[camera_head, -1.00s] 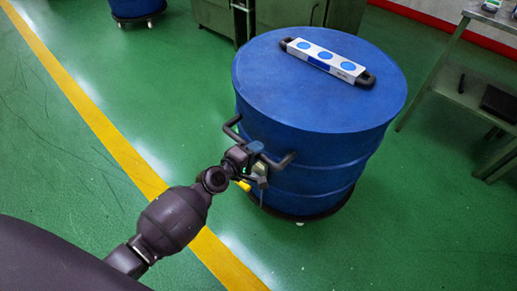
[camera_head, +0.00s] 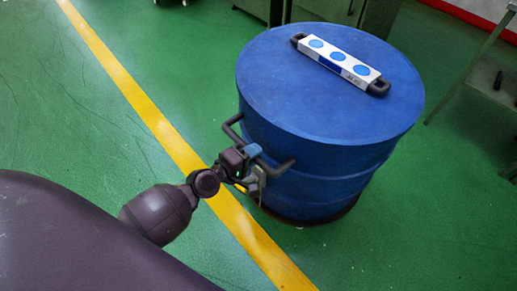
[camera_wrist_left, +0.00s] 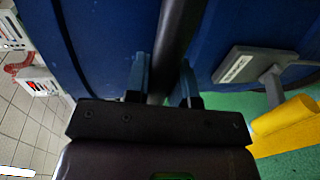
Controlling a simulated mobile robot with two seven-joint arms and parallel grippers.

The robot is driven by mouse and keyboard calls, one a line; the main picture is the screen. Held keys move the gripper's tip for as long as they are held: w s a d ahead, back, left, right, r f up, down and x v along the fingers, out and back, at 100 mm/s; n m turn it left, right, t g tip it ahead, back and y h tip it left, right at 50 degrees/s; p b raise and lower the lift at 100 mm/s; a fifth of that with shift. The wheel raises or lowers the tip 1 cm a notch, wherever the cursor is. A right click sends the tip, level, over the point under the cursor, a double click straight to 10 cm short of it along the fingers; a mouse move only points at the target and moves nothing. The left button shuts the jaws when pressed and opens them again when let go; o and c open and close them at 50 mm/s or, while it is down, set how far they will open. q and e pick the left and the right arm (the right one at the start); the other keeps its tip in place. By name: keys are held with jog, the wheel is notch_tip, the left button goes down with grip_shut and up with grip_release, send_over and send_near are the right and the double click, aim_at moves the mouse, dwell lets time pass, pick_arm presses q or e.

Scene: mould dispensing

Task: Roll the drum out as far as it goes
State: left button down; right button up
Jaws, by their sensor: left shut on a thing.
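The blue drum (camera_head: 320,120) stands upright on a low dark wheeled base (camera_head: 310,218) in the head view. A black handle bar (camera_head: 272,166) sticks out from its near left side. My left gripper (camera_head: 254,152) is shut on this bar; the left wrist view shows the bar (camera_wrist_left: 178,40) between its two fingers (camera_wrist_left: 162,80). A white bar with blue discs and black end grips (camera_head: 338,61) lies on the lid. A grey tap-like part with a yellow piece (camera_wrist_left: 285,125) shows below the handle in the left wrist view. My right gripper is not in view.
A yellow floor line (camera_head: 140,100) runs past the drum's left side. Green cabinets (camera_head: 330,10) stand behind, and a metal table (camera_head: 490,75) stands at the right. The green floor at left is clear.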

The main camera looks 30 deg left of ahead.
pick_arm(q)
jog(key=shift+s+f, duration=0.2)
jog(key=c, duration=1.4)
grip_release()
jog(key=o, duration=0.4)
jog(key=shift+s+a+r, duration=0.15)
jog(key=v, duration=1)
jog(key=shift+s, duration=0.35)
jog(key=shift+a, duration=0.1)
